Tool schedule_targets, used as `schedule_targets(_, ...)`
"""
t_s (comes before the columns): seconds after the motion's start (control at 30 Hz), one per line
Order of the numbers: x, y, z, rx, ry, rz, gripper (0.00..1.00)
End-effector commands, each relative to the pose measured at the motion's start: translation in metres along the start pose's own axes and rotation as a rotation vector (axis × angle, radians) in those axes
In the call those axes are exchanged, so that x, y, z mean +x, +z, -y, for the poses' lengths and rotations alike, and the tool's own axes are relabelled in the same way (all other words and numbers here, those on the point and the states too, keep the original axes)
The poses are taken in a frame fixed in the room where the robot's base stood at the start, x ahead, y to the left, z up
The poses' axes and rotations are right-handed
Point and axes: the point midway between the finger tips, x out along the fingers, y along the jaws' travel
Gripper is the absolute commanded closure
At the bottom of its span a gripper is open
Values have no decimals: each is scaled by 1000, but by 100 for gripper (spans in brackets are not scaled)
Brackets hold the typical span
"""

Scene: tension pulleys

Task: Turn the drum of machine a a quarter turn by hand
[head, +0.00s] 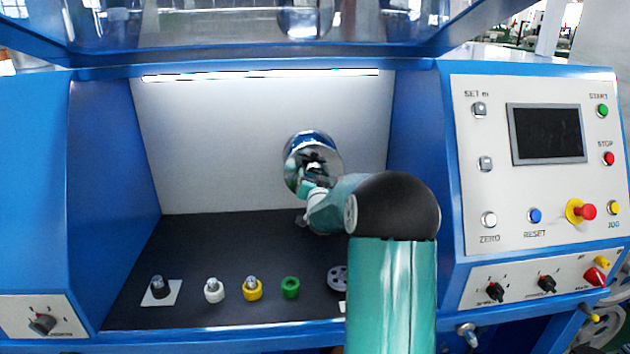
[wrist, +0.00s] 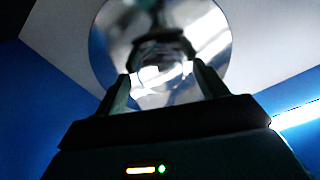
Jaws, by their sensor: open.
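The drum (head: 328,158) is a shiny, mirror-like disc with a blue rim on the pale back wall of the machine's recess. My gripper (head: 309,184) is in front of its lower left part, and my arm hides some of it. In the wrist view the drum (wrist: 108,38) fills the top middle. My gripper's two fingers (wrist: 163,80) stand apart and point at its face. A bright round shape shows between them; I cannot tell if it is a hub or a reflection. I cannot tell whether the fingers touch the drum.
On the dark recess floor stand a black part on a white card (head: 161,289), a white part (head: 214,291), a yellow part (head: 252,290), a green ring (head: 291,288) and a grey wheel (head: 337,279). A control panel (head: 540,185) is at right. Blue side walls flank the recess.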

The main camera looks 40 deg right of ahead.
Motion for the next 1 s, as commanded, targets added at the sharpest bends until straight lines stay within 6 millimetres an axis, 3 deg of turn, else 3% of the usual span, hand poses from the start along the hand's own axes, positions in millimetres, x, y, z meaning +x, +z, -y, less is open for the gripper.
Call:
schedule_targets(0.03, 0, 0, 0, 0, 0, 0, 32)
schedule_targets(0.33, 0, 0, 0, 0, 0, 0, 91)
schedule_targets(0.67, 0, 0, 0, 37, 0, -1, 91)
schedule_targets(1.0, 0, 0, 0, 238, 1, -1, 91)
